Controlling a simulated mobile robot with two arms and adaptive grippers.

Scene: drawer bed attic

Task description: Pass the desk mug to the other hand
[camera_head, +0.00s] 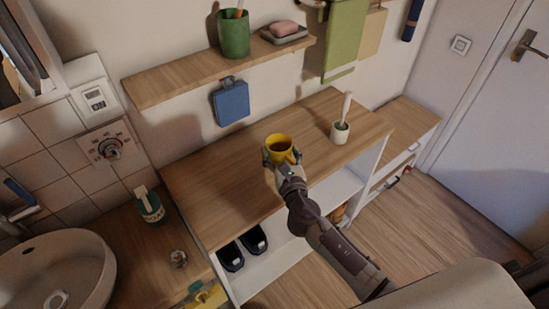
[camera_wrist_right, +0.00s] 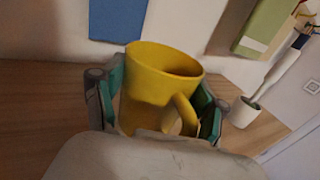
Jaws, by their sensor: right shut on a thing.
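A yellow mug (camera_head: 279,147) with a handle is over the wooden top of the cabinet (camera_head: 225,180) in the head view. My right gripper (camera_head: 281,157) is shut on it, with its arm coming in from the lower right. In the right wrist view the mug (camera_wrist_right: 158,85) stands roughly upright, slightly tilted in the picture, between the two green-padded fingers of the gripper (camera_wrist_right: 160,105). Its handle faces the camera, towards the right finger. I cannot tell whether its base touches the wood. My left gripper is in neither view.
A white cup with a brush (camera_head: 340,132) stands right of the mug. A wall shelf (camera_head: 160,84) with a green cup (camera_head: 233,36) and soap dish (camera_head: 284,36) overhangs the back. A sink (camera_head: 60,270) is at lower left. The cabinet top left of the mug is clear.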

